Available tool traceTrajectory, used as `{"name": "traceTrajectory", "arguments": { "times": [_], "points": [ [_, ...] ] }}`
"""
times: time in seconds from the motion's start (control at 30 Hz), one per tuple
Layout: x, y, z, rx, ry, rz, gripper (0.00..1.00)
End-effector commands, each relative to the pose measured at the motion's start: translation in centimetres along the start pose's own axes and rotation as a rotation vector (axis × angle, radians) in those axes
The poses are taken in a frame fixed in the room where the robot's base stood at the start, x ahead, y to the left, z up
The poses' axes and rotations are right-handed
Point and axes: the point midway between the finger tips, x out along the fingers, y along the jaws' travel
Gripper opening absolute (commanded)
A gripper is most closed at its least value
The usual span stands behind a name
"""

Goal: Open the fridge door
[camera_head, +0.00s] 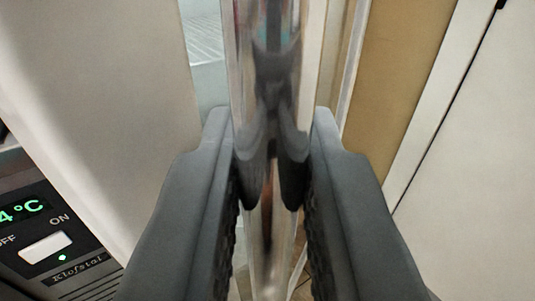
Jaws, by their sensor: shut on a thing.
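My gripper (272,190) is shut on the fridge door handle (268,50). The handle is a shiny, mirror-like upright bar in the middle of the view, and it reflects the dark fingers. One grey finger lies on each side of it. The fridge (95,80) shows at the left as a pale front with a dark control panel (45,245) at the lower left. The panel has a green "4°C" display and a white switch. A pale bluish strip shows just left of the handle. I cannot tell from this view how far the door stands open.
A tan panel (395,65) with a light edge stands right of the handle. A large white surface (475,140) with a dark seam fills the far right. A small patch of brownish floor shows low between the handle and the right finger.

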Motion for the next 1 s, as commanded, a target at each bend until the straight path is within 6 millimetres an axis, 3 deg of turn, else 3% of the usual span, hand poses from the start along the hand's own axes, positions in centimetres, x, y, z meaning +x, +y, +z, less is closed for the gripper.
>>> {"name": "traceTrajectory", "arguments": {
  "times": [0.03,0.5,1.0],
  "points": [
    [-0.5,1.4,-0.1,-0.001,0.001,0.006,0.0],
    [-3.3,11.8,0.1,-0.001,-0.001,-0.044,0.0],
    [-4.2,22.8,0.1,0.0,0.0,-0.246,0.0]
  ]
}}
